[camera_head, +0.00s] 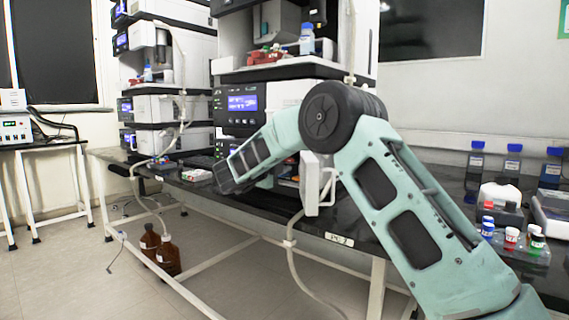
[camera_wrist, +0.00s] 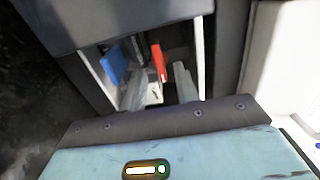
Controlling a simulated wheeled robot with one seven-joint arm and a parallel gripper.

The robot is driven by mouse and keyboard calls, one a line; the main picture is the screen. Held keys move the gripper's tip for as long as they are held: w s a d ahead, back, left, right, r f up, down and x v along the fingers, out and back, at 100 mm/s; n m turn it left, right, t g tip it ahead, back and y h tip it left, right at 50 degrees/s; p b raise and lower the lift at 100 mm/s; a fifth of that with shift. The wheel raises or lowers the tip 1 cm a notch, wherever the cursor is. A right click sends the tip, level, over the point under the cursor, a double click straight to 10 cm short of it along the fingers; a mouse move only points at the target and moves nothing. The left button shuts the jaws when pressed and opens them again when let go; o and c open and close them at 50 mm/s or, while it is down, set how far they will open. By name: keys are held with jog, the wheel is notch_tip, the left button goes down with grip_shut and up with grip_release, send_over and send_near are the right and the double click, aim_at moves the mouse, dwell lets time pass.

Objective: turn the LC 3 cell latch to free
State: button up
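The LC stack (camera_head: 243,105) stands on the bench behind my bent arm, near a small bench-edge label (camera_head: 339,239) that seems to read LC 3. In the wrist view, my gripper (camera_wrist: 160,88) reaches into a recessed bay with its two pale fingers apart. A small white block (camera_wrist: 154,97) with a dark mark shows between the fingers; contact cannot be told. A red upright piece (camera_wrist: 157,62) stands just beyond it, and a blue piece (camera_wrist: 113,66) is to the left. I cannot tell which piece is the cell latch. My fingertips are hidden in the head view.
The bay has a pale left side wall (camera_wrist: 98,82) and a dark overhanging panel (camera_wrist: 105,20) close to my gripper. Another instrument stack (camera_head: 160,105) stands left. Blue-capped bottles (camera_head: 513,160) and small vials (camera_head: 511,236) stand on the right bench.

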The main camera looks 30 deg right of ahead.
jog(key=shift+r, duration=0.1)
jog(key=p+v, duration=0.2)
jog(key=v, duration=1.5)
jog(key=shift+a+p, duration=0.15)
jog(key=shift+p, duration=0.15)
